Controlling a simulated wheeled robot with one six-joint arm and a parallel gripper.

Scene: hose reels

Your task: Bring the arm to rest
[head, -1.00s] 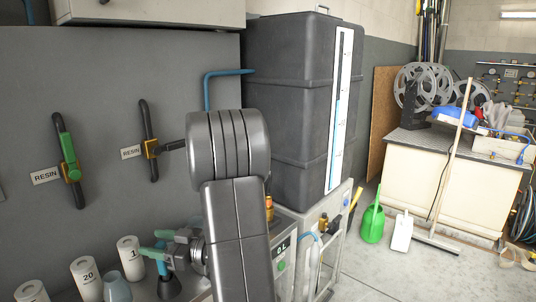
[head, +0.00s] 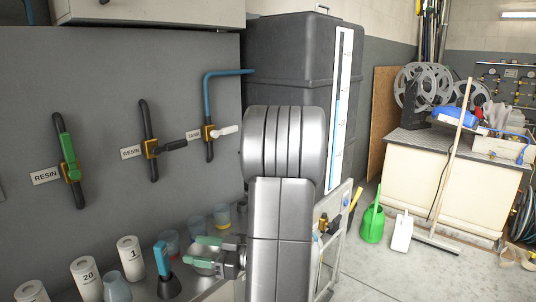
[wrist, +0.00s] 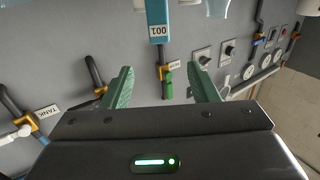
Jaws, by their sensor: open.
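My gripper (head: 206,251) is open, its two green fingers apart with nothing between them, low in front of the grey panel. In the wrist view both fingers (wrist: 161,76) show spread. A blue-handled tool with a dark flared base (head: 167,274) stands upright on the bench just left of my gripper in the head view, apart from the fingers. A blue piece marked 001 (wrist: 158,22) shows beyond the fingertips in the wrist view. My arm rises across the middle of the head view and hides part of the dark tank (head: 285,60).
White numbered cylinders (head: 130,258) and small cups (head: 222,215) stand on the bench around my gripper. Valves with resin and tank labels line the panel, the tank valve (head: 210,133) near my arm. A green watering can (head: 372,222) and a broom stand right, beside open floor.

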